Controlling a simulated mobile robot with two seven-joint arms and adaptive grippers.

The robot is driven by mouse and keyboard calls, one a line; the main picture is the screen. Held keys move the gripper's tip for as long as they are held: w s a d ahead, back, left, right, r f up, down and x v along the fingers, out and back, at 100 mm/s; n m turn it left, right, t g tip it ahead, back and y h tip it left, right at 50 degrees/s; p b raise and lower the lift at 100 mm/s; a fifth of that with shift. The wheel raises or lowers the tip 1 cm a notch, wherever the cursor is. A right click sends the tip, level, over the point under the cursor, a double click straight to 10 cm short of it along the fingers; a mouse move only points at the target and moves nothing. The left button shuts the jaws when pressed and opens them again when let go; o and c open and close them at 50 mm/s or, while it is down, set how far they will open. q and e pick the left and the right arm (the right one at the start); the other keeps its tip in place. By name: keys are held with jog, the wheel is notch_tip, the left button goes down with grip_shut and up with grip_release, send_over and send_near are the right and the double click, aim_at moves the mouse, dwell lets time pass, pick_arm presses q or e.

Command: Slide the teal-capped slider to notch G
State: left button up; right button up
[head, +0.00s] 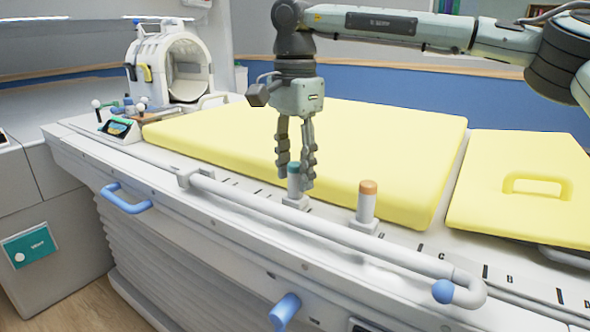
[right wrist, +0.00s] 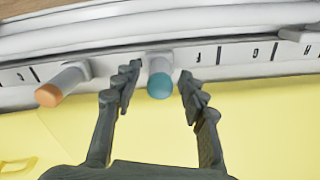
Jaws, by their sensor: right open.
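The teal-capped slider (head: 294,183) stands upright on the lettered track along the table's front edge. In the right wrist view the teal-capped slider (right wrist: 160,80) sits between the fingers, just beside the mark F. Notch G (right wrist: 256,53) shows to the right of F in that view, with clear track between. My right gripper (head: 296,172) is open, pointing down, with its fingers on either side of the teal cap; in the right wrist view the gripper (right wrist: 156,82) shows a gap on both sides. My left gripper is not in view.
An orange-capped slider (head: 367,203) stands on the same track, to the right in the head view. A white rail (head: 330,228) runs along the front of the track. A yellow mattress (head: 390,140) lies behind it. A white ring-shaped scanner (head: 172,65) stands at the far left.

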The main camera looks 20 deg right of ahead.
jog(key=shift+f, duration=0.2)
jog(key=shift+c, duration=0.5)
grip_shut()
